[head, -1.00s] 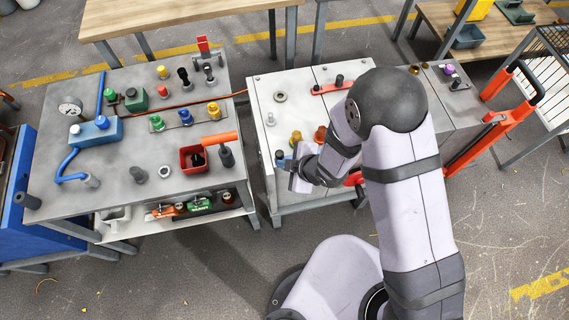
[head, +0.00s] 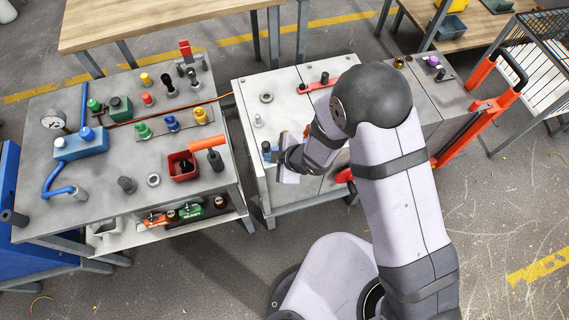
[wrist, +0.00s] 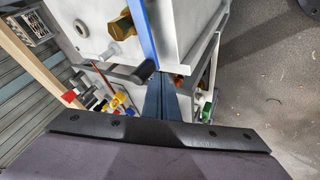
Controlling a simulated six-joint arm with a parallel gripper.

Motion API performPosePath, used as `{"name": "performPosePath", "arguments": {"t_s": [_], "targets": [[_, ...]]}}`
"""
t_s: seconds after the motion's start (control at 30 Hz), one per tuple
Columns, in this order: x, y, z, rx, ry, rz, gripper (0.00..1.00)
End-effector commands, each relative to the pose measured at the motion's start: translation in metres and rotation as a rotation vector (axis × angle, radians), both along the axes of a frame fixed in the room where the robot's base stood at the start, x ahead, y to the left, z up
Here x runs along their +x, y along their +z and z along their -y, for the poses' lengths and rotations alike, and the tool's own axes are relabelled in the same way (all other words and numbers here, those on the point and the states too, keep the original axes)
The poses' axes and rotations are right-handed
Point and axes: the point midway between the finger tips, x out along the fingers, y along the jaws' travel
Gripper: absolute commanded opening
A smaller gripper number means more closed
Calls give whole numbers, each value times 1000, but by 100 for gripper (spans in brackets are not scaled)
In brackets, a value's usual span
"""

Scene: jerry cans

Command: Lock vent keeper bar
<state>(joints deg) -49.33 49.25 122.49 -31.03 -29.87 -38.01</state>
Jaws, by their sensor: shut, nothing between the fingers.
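A blue bar (wrist: 146,35) runs down across the top of the white cabinet in the wrist view, with a black cylindrical grip (wrist: 145,71) by its lower end. This looks like the vent keeper bar; whether it is locked I cannot tell. In the head view a blue and dark knob (head: 267,152) stands at the cabinet's front left corner. My gripper (head: 282,166) is just right of that knob, low over the front edge. Its dark fingers (wrist: 166,90) are shut and empty, their tips close to the black grip; contact is unclear.
A brass fitting (wrist: 121,25) and a pale stud (wrist: 110,52) sit left of the blue bar. A red bar with black knobs (head: 320,83) lies at the cabinet's back. A crowded grey bench (head: 95,180) stands left across a narrow gap.

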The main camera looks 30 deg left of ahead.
Motion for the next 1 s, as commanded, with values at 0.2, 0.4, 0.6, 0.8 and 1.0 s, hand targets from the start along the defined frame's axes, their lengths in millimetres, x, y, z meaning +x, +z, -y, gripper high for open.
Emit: {"name": "performPosePath", "arguments": {"t_s": [0.2, 0.4, 0.6, 0.8, 1.0], "targets": [[-24, 3, 20, -2, 3, 1, 0], [-28, 29, 38, -2, 3, 1, 0], [-33, 52, 55, -4, 3, 0, 0], [-37, 69, 68, -6, 4, -1, 0], [-39, 77, 74, -7, 4, -2, 0]]}}
